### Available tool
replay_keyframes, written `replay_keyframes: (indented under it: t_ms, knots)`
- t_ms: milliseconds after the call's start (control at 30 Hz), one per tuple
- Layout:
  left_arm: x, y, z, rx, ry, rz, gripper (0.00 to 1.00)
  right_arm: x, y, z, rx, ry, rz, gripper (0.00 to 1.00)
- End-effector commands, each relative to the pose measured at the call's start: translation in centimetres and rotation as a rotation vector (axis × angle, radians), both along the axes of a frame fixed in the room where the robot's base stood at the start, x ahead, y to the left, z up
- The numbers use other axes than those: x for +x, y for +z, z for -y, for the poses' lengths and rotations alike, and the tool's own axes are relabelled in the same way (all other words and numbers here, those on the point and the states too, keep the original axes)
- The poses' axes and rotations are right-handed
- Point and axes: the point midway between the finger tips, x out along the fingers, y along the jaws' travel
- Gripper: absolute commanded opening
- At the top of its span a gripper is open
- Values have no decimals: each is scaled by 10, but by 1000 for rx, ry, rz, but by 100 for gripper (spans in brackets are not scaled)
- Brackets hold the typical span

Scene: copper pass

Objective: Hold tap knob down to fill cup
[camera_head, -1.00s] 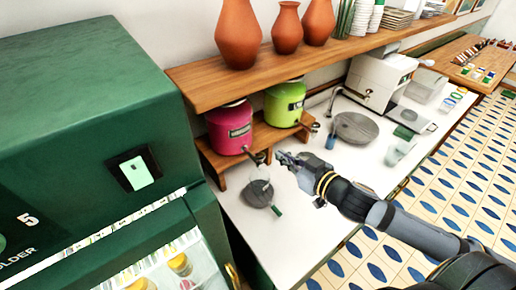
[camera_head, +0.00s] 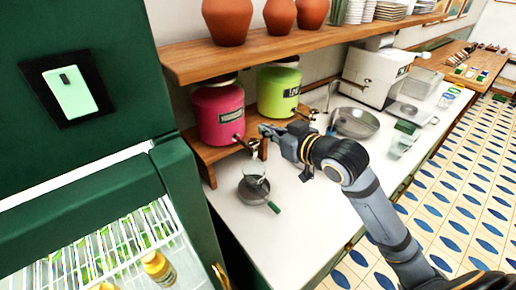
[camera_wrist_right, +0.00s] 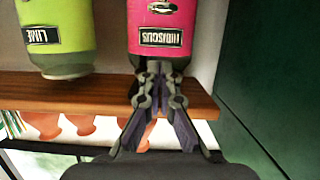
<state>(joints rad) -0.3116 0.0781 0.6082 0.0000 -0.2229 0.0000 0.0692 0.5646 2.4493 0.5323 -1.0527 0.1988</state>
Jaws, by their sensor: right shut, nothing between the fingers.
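The pink dispenser (camera_head: 219,112), labelled HIBISCUS in the right wrist view (camera_wrist_right: 163,14), stands on a low wooden stand. Its tap (camera_head: 243,142) sticks out at the front right. A clear cup (camera_head: 256,182) is below the tap, at the round grey drip dish (camera_head: 252,195); I cannot tell whether it holds any liquid. My right gripper (camera_head: 265,130) is shut and empty, with its fingertips close to the tap. Contact with the knob cannot be made out. In the right wrist view the gripper (camera_wrist_right: 155,68) points at the dispenser. My left gripper is not in view.
A lime-green dispenser (camera_head: 278,92) stands to the right of the pink one. A wooden shelf (camera_head: 300,45) with terracotta vases hangs above. A green fridge (camera_head: 175,185) is close on the left. The white counter (camera_head: 300,215) is clear in front.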

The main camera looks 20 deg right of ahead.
Motion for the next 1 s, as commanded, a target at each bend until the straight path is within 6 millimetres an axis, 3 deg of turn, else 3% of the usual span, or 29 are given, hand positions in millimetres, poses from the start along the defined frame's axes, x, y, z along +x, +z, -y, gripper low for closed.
replay_keyframes:
  t_ms: [367, 433, 600, 1000]
  knots:
    - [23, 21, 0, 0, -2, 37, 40, 38, -9, -18, 8, 7, -6, 0]
    - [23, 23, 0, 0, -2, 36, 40, 36, -25, -15, 0, 5, -10, 0]
    - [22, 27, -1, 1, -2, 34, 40, 36, -43, -15, 0, 4, -7, 0]
    - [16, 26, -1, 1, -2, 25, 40, 36, -49, -14, -1, 4, -2, 0]
